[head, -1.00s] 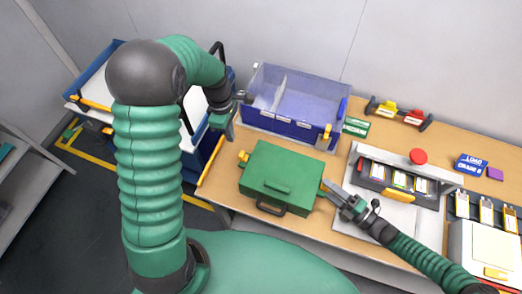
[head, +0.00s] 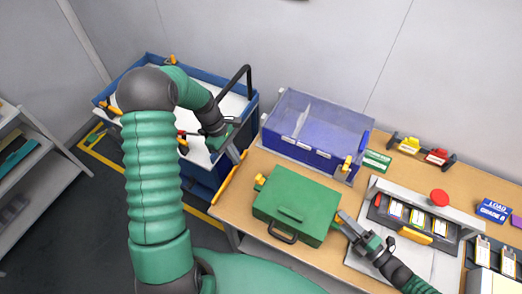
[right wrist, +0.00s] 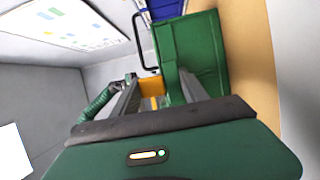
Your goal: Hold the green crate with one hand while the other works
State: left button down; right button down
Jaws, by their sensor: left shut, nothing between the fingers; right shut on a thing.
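The green crate (head: 297,205), a closed case with a lid and a dark front handle, lies on the wooden table and also shows in the right wrist view (right wrist: 200,48). It has yellow parts on its left and right sides. My right gripper (head: 345,219) is shut on the yellow part at the crate's right side; in the right wrist view this yellow part (right wrist: 152,88) sits between the fingers. My left gripper (head: 234,152) is shut and empty, pointing down near the right edge of the blue cart (head: 250,112), apart from the crate.
A blue translucent bin (head: 335,130) stands behind the crate. To the right are a grey fixture (head: 435,212) with a red button (head: 439,198) and a blue box labelled LOAD (head: 495,211). Shelves (head: 35,175) stand at far left. Some table is bare behind the fixture.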

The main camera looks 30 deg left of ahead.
aim_at(257, 176)
jog(key=shift+f, duration=0.2)
pick_arm(q)
jog(key=d+f, duration=0.4)
jog(key=d, duration=0.2)
jog(key=shift+f, duration=0.3)
pick_arm(e)
jog(key=shift+d, duration=0.1)
pick_arm(q)
jog(key=shift+d, duration=1.15)
pick_arm(e)
jog(key=shift+s, duration=0.1)
